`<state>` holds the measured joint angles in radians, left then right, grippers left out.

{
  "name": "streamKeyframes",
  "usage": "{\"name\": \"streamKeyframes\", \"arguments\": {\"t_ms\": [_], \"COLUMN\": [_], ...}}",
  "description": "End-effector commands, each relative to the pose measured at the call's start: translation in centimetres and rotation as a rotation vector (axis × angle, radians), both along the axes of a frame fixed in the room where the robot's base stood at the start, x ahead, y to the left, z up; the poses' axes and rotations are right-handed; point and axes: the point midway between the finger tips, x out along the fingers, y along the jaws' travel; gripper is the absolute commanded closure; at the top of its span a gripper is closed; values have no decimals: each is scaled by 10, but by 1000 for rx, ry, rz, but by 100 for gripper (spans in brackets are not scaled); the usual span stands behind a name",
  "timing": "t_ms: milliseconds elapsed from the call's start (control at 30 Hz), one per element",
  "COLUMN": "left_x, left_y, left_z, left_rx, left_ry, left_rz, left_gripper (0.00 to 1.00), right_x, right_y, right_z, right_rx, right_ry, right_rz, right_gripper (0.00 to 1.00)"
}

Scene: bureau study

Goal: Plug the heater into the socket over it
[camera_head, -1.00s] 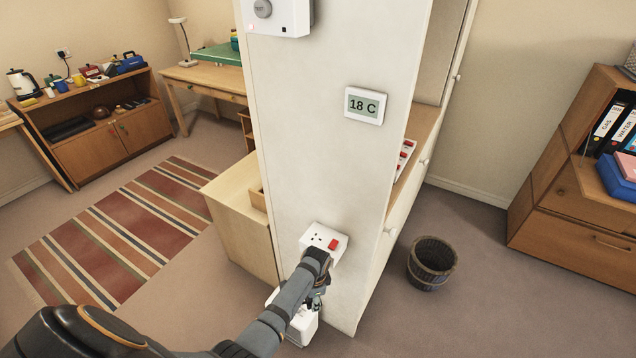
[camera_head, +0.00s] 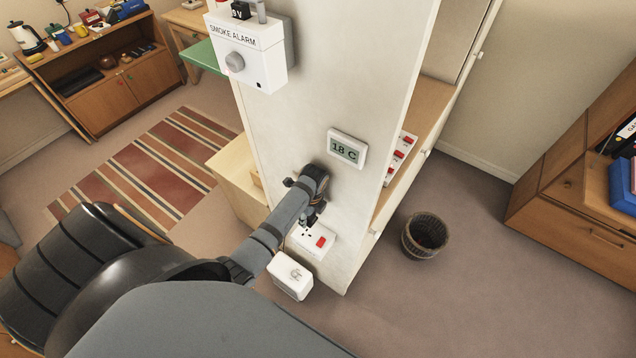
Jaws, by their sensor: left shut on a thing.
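The heater (camera_head: 288,281) is a small white box low on the end face of the white wall, with a grey mark on its top. The socket (camera_head: 312,241) is a white plate with dark pin holes and a red switch, just above the heater. My left gripper (camera_head: 313,219) points down in front of the wall, just above the socket. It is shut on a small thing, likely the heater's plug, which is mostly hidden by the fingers. I see no clear gap or contact between it and the socket. My right gripper is not in view.
A thermostat reading 18 C (camera_head: 346,148) and a smoke alarm (camera_head: 250,55) are on the wall above. A light wooden cabinet (camera_head: 236,188) stands left of the wall. A wicker bin (camera_head: 425,236) stands on the open floor to the right.

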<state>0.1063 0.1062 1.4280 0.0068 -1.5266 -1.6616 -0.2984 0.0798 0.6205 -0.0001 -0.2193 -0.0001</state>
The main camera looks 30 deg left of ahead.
Motion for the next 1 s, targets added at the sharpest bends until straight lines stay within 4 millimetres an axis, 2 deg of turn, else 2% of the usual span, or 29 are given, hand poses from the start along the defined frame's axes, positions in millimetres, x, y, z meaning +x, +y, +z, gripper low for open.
{"name": "streamKeyframes", "arguments": {"t_ms": [367, 600, 800, 1000], "left_x": [-1, -1, -1, -1], "left_y": [0, 0, 0, 0], "left_z": [-9, -33, -56, -61], "left_rx": [0, 0, 0, 0], "left_ry": [2, 2, 1, 1], "left_rz": [1, 2, 2, 2], "left_gripper": [88, 88, 88, 88], "right_x": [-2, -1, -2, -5], "right_y": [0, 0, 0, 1], "right_z": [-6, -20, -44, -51], "right_rx": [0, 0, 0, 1], "right_ry": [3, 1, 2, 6], "right_rz": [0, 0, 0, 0], "right_gripper": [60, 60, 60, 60]}}
